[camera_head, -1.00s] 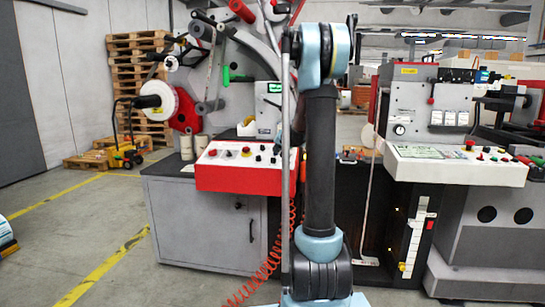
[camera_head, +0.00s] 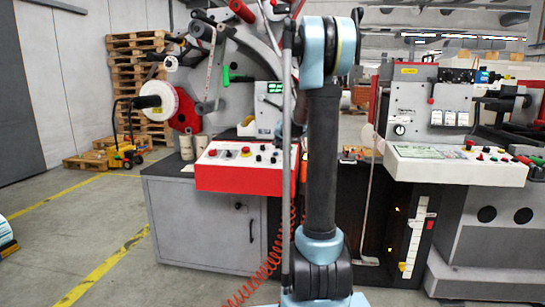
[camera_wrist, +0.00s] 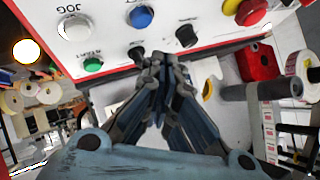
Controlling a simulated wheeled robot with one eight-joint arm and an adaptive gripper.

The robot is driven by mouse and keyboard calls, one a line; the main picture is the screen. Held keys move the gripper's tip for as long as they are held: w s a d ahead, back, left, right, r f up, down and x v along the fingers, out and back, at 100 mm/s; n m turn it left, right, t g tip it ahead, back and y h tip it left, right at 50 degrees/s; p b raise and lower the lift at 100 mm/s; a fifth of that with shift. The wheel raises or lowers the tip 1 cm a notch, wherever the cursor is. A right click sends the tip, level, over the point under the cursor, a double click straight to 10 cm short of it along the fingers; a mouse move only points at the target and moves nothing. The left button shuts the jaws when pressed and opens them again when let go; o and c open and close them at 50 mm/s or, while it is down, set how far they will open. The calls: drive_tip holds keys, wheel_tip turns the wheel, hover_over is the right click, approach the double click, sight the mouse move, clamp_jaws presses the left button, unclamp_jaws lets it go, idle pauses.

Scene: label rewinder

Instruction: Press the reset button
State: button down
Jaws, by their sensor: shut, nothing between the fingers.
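The red-framed control panel (camera_head: 240,178) stands in front of the machine in the head view. In the wrist view its white face (camera_wrist: 112,18) fills the top, with a blue button (camera_wrist: 141,17), a white button (camera_wrist: 75,27) marked JOG and a green button (camera_wrist: 93,64) marked START. No label reading "reset" is legible, so I cannot tell for certain which button it is. My gripper (camera_wrist: 165,62) is shut and empty, its tips by the panel's edge near two black knobs (camera_wrist: 187,35). It appears apart from the blue button. My arm mostly hides it in the head view.
A red knob (camera_wrist: 250,11) with a yellow surround sits at the upper right of the wrist view. A red block (camera_wrist: 257,61) and a dark roller (camera_wrist: 270,90) lie to the right. A second machine panel (camera_head: 455,165) stands at right. Open floor (camera_head: 60,240) lies at left.

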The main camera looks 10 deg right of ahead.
drive_tip(key=shift+s+a+r, duration=0.1)
drive_tip(key=shift+s+r, duration=0.05)
drive_tip(key=shift+r, duration=0.45)
drive_tip(key=shift+s+r, duration=0.15)
drive_tip(key=shift+r, duration=0.4)
drive_tip(key=shift+s, duration=0.1)
drive_tip(key=s+a+f+n+g, duration=0.1)
drive_tip(key=s+a, duration=0.1)
drive_tip(key=s, duration=0.5)
drive_tip(key=s+a+f+n+g, duration=0.1)
drive_tip(key=s+f+g, duration=0.1)
drive_tip(key=s, duration=0.6)
drive_tip(key=s+f+n+g, duration=0.1)
drive_tip(key=s+f, duration=0.5)
drive_tip(key=s, duration=0.7)
drive_tip(key=s+f+n+g+h, duration=0.1)
drive_tip(key=s+f+g, duration=0.2)
drive_tip(key=s, duration=1.1)
drive_tip(key=s+f+g+h, duration=0.1)
drive_tip(key=s+f+g, duration=0.1)
drive_tip(key=s+f, duration=0.8)
drive_tip(key=s+d, duration=0.1)
drive_tip(key=s, duration=0.3)
drive_tip(key=shift+n, duration=0.4)
